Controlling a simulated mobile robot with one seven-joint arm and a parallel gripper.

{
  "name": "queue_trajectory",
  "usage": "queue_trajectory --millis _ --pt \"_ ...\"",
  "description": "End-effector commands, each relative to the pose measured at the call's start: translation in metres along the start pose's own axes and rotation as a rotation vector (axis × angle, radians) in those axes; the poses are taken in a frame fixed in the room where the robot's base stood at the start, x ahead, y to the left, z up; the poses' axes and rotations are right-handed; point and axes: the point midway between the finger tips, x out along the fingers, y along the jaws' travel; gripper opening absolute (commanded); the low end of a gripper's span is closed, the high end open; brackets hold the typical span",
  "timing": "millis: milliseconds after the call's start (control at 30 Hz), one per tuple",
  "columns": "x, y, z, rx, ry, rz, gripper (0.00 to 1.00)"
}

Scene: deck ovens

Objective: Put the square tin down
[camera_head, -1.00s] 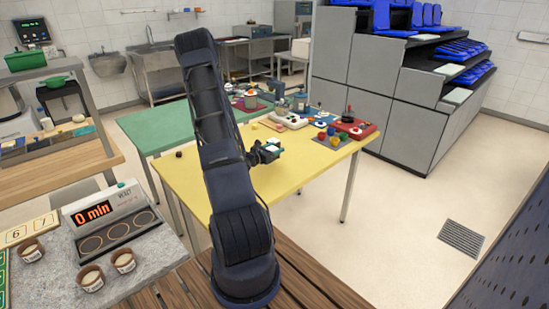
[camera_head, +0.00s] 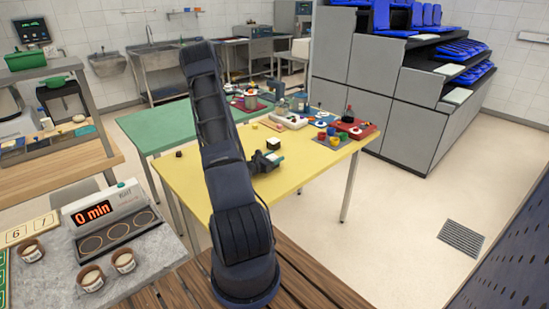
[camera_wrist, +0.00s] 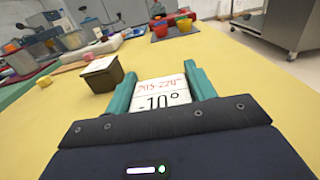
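A dark, square-sided tin-like box (camera_wrist: 101,78) with a pale top stands upright on the yellow table in the wrist view, beyond and left of my gripper. In the head view the box (camera_head: 272,143) sits just behind my gripper (camera_head: 274,158). In the wrist view my gripper (camera_wrist: 161,88) has its teal fingers against both sides of a white piece (camera_wrist: 161,92) printed "205-220°" and "-10°". The fingers appear shut on this piece, low over the table. Its underside is hidden. The dark box is apart from the fingers.
The timer (camera_head: 105,205) stands on the near-left counter.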

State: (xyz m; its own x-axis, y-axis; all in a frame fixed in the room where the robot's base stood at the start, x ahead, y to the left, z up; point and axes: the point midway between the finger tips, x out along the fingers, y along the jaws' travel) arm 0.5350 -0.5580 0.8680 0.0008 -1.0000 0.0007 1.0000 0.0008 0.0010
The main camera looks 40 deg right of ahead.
Motion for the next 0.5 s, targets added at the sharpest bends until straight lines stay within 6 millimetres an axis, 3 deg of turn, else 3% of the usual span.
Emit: queue_trajectory --millis 33,100,500 --pt "0.0 0.0001 0.0001 0.0 0.001 0.0 0.64" --pt "0.0 0.0 0.0001 0.0 0.001 0.0 0.76" --pt "-0.0019 0.0004 0.0031 0.0 0.001 0.001 0.76"
